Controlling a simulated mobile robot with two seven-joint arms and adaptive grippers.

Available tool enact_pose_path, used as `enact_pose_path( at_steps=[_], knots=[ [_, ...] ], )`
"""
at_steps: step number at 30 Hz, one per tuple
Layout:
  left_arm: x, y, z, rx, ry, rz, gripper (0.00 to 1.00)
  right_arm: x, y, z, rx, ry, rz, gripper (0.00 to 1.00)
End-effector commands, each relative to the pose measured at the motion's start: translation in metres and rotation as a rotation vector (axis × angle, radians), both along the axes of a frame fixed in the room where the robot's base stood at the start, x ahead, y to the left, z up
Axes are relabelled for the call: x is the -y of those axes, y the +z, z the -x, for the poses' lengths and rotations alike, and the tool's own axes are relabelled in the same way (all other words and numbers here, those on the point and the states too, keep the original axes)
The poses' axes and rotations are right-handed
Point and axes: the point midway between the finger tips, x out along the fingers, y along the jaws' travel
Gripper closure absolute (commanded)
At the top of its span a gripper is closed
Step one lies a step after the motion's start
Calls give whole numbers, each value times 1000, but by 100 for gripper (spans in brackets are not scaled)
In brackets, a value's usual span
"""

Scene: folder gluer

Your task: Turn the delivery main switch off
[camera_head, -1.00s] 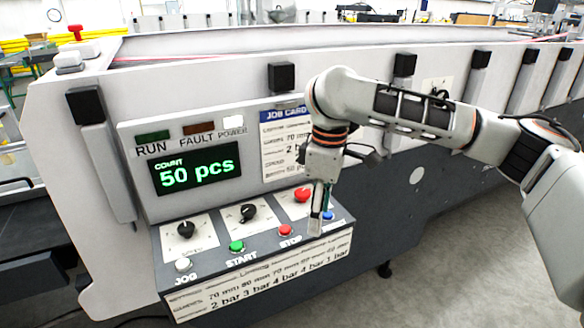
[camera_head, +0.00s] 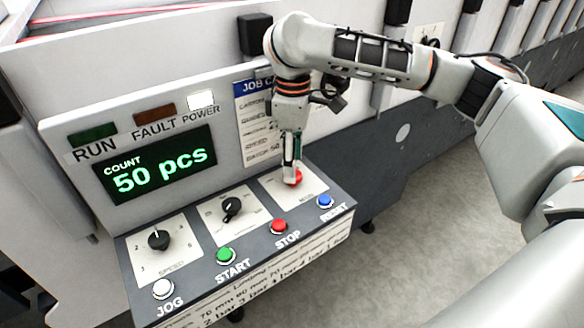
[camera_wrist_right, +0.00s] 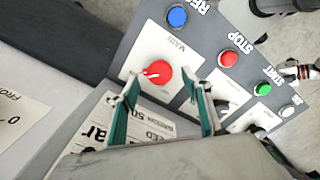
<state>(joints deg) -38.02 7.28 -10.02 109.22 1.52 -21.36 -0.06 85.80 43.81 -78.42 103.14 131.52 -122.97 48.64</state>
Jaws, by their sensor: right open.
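The main switch is a red round knob (camera_head: 295,177) on a white plate at the right of the sloped control panel. In the right wrist view the red knob (camera_wrist_right: 157,73) shows a white pointer mark, and its plate reads MAIN. My right gripper (camera_head: 290,180) points down at the knob and partly covers it in the head view. In the wrist view the open fingers (camera_wrist_right: 165,88) lie to either side of the knob's near edge; I cannot tell whether they touch it.
The blue RESET button (camera_head: 325,201), red STOP button (camera_head: 278,226) and green START button (camera_head: 226,255) lie close in front. Two black knobs (camera_head: 158,240) (camera_head: 232,206) sit to the left. The POWER lamp (camera_head: 201,101) is white; the display (camera_head: 155,168) reads 50 pcs.

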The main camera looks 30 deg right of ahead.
Motion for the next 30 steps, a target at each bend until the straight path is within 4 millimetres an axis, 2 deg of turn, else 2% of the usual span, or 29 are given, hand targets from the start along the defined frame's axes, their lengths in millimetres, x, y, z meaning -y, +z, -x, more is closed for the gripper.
enact_pose_path(
  at_steps=[6, 17, 18, 22, 30],
  knots=[
    [1, 1, -2, 4, 4, 4, 100, 0, -24, 0, -1, 1, -1, 52],
    [3, 10, -14, 25, 12, 13, 100, 0, -29, 0, 1, 0, -2, 52],
    [3, 10, -14, 25, 13, 13, 100, 0, -29, 0, 2, 0, -1, 55],
    [2, 9, -13, 24, 13, 12, 100, 0, -29, 0, 2, 0, -1, 88],
    [-1, 6, -8, 16, 7, 3, 100, 0, -29, 0, 1, 8, 0, 90]
  ],
)
